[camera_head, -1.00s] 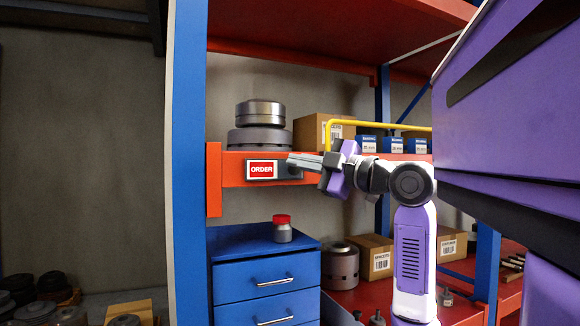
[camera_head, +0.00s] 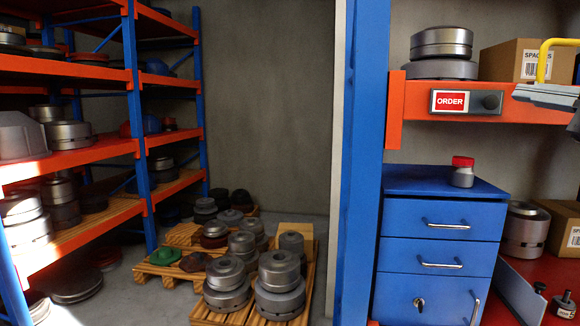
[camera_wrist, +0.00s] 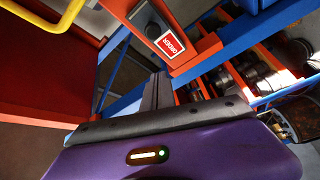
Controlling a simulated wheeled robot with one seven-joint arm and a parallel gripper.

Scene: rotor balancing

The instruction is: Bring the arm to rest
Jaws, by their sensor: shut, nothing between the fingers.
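My gripper (camera_head: 518,92) shows at the right edge of the head view as grey fingers pointing left, with the rest of the arm cut off. In the wrist view its fingers (camera_wrist: 157,90) are together with nothing between them. The order panel (camera_head: 440,101), with a red ORDER label and a dark round button (camera_head: 490,101), is fixed to the orange shelf beam. In the head view the fingertips appear just right of the button. The panel's label (camera_wrist: 170,44) also shows in the wrist view, beyond the fingertips.
A blue drawer cabinet (camera_head: 438,218) stands below the beam, with a red-capped jar (camera_head: 463,172) on top. Metal rotors (camera_head: 442,52) and a cardboard box (camera_head: 510,62) sit on the shelf. A yellow bar (camera_head: 543,62) is near my gripper. Pallets with rotors (camera_head: 278,285) stand at left.

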